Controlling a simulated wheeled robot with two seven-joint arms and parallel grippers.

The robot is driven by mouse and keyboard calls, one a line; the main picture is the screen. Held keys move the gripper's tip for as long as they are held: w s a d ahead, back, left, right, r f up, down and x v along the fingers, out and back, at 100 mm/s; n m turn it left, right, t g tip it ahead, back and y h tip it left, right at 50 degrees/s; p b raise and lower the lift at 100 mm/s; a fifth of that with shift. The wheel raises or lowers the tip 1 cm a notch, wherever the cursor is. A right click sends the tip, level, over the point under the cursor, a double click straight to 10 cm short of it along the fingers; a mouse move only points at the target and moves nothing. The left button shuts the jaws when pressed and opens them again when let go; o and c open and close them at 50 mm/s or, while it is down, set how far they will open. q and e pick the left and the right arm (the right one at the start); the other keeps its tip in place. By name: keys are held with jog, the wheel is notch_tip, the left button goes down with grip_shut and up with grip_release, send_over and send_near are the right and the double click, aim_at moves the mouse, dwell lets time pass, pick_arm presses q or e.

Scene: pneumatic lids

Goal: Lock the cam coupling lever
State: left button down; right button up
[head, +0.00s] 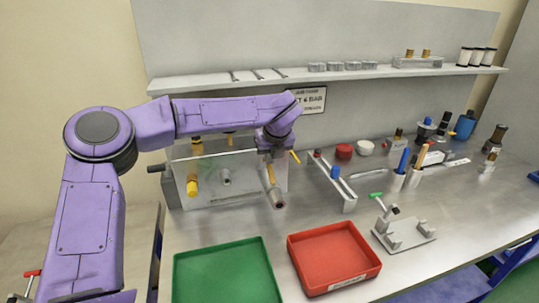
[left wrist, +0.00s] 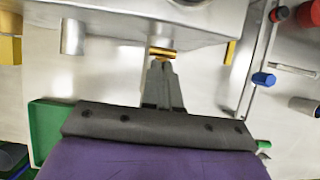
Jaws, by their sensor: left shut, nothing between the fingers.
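The grey fixture block (head: 210,180) stands on the bench with brass and yellow fittings on its front. A brass-coloured fitting with a dark round end (head: 278,200) sticks out of its right part, and a thin yellow lever-like piece (head: 295,157) shows beside my wrist. I cannot tell which piece is the cam coupling lever. My left gripper (left wrist: 162,62) is shut and empty, its tips close to a brass-coloured piece (left wrist: 162,53) at the edge of the block. I cannot tell whether they touch. In the head view my wrist hides part of the block. My right gripper is out of view.
A green tray (head: 222,241) and a red tray (head: 335,286) lie in front. A narrow rack (head: 346,202) stands right of the block, with a small metal stand (head: 412,237) further right. A shelf (head: 200,80) runs above. Bare bench shows between the block and the trays.

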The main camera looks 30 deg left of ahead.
pick_arm(q)
jog(key=shift+w+a+f, duration=0.1)
jog(key=shift+w, duration=0.2)
jog(key=shift+w+a+f+g+h, duration=0.3)
jog(key=shift+w+a+f+g, duration=0.15)
jog(key=shift+a+f, duration=0.2)
jog(key=shift+s+a+r, duration=0.1)
jog(key=shift+a, duration=0.05)
jog(key=shift+s, duration=0.1)
